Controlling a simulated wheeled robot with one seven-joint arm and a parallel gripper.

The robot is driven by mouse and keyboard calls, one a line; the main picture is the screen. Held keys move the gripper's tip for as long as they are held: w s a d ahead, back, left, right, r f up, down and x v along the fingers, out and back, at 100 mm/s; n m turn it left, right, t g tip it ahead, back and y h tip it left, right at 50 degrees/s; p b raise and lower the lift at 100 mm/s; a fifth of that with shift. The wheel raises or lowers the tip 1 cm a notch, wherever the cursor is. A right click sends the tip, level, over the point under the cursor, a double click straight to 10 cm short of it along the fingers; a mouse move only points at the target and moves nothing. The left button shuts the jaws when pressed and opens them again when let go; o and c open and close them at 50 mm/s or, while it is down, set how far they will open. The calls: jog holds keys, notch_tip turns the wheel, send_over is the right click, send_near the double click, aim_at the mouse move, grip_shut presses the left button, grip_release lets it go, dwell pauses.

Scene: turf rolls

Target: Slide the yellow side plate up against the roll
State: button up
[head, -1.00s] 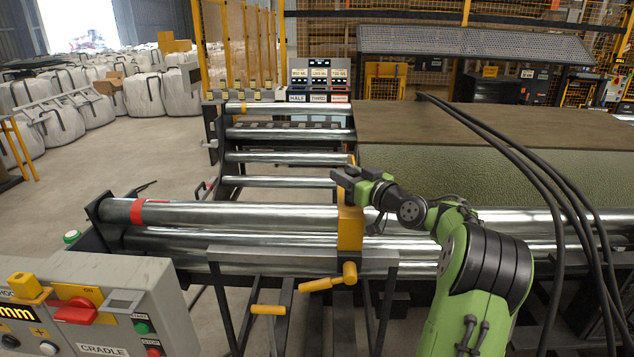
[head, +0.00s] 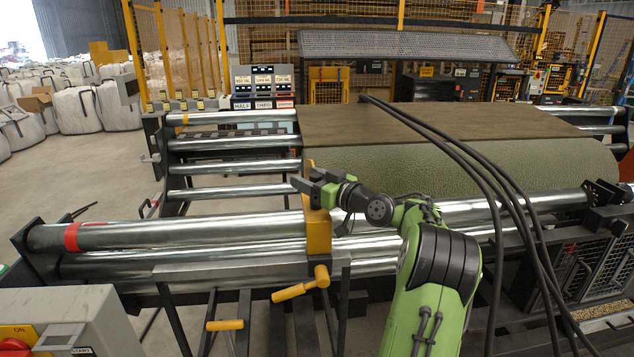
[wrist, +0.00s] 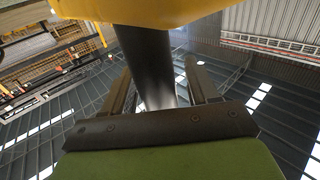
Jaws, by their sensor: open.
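The yellow side plate (head: 318,232) stands upright across the front steel rollers, with a yellow handle (head: 301,285) below it. It fills the top of the wrist view (wrist: 150,10). The green turf roll (head: 450,165) lies behind it to the right. The plate overlaps the roll's left end in the head view, so I cannot tell whether they touch. My gripper (head: 303,185) is at the plate's upper left part. Its fingers (wrist: 160,88) are open, with a dark bar seen between them in the wrist view. Contact with the plate is unclear.
Steel rollers (head: 170,233) with a red band run left and right of the plate. A grey control box (head: 90,315) stands at the lower left. Black cables (head: 480,190) hang across the right. A lower yellow handle (head: 225,325) sits under the front frame.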

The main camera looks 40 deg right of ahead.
jog(key=s+b, duration=0.1)
jog(key=s, duration=1.4)
jog(key=shift+s+d, duration=0.2)
jog(key=shift+s, duration=0.15)
jog(key=shift+w, duration=0.1)
